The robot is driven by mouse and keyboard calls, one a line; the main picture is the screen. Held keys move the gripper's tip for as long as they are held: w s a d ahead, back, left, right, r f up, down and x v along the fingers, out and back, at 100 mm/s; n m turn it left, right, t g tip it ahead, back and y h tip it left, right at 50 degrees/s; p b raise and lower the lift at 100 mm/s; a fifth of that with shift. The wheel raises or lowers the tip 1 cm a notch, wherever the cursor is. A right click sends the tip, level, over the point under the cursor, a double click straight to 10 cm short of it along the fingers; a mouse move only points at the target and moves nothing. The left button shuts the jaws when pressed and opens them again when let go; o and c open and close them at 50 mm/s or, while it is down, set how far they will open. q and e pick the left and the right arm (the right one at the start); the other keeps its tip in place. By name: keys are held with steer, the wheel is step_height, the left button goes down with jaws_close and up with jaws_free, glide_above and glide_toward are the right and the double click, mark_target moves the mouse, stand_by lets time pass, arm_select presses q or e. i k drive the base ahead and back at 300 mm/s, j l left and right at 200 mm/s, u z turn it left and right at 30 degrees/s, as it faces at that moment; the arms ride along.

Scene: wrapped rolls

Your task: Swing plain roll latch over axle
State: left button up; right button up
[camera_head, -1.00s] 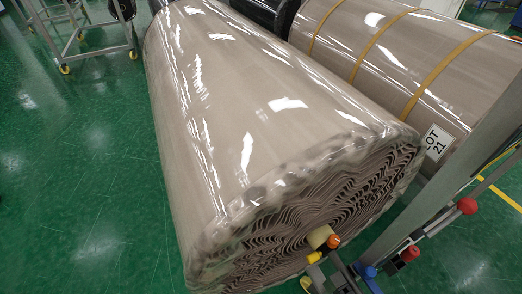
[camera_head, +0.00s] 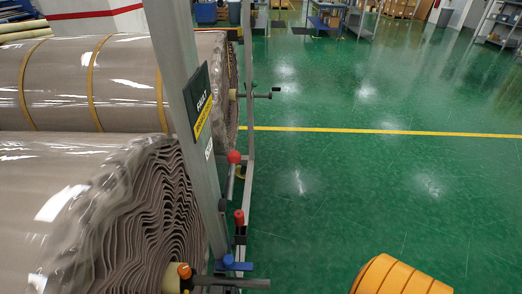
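The plain roll (camera_head: 45,220), taupe under clear wrap with no straps, fills the lower left, its ruffled end facing right. Its axle (camera_head: 248,283) pokes out to the right at the bottom edge, next to a cream core with an orange-topped knob (camera_head: 184,271). Just above the axle, by the grey upright post, are a blue fitting (camera_head: 232,263) and a red-capped handle (camera_head: 239,218). A red ball knob (camera_head: 234,157) is higher up. I cannot tell which part is the latch, or whether it lies over the axle. Neither of my grippers is in view.
A strapped roll (camera_head: 125,80) lies behind, its axle (camera_head: 260,95) sticking out right. The upright post (camera_head: 180,70) carries a black and yellow "FAULT" sign (camera_head: 200,103). An orange banded rounded thing (camera_head: 400,276) is at bottom right. Green floor to the right is clear.

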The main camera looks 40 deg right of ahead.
mark_target(228, 263)
steer(key=z, duration=0.85)
